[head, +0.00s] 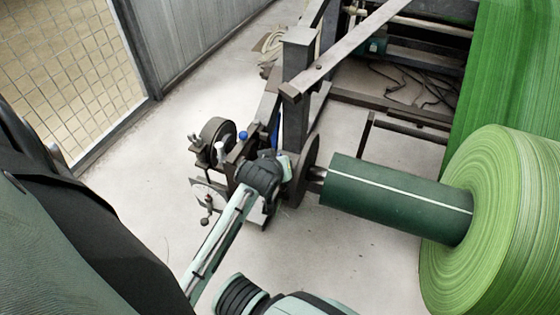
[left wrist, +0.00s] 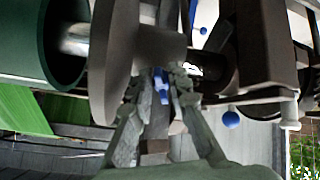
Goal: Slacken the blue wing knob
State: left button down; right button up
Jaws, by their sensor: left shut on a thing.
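The blue wing knob (left wrist: 160,86) shows in the left wrist view, just below a grey block beside the large round disc (left wrist: 108,60). My left gripper (left wrist: 161,90) has a finger on each side of the knob and is shut on it. In the head view my left gripper (head: 282,170) reaches the shaft support, next to the dark round flange (head: 309,165). The wing knob is hidden there behind the gripper and the machine parts. My right gripper is in neither view.
A separate blue ball knob (head: 243,135) stands close to the left gripper; a blue ball (left wrist: 231,119) also shows in the left wrist view. A dark green core (head: 390,198) carries a large green roll (head: 505,225) to the right. Bare floor (head: 130,180) lies to the left.

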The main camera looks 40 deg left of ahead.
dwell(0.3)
pick_arm(q)
jog(key=c, duration=1.5)
grip_release()
notch_tip(320, 180, up, 10)
jog(key=shift+o, duration=0.2)
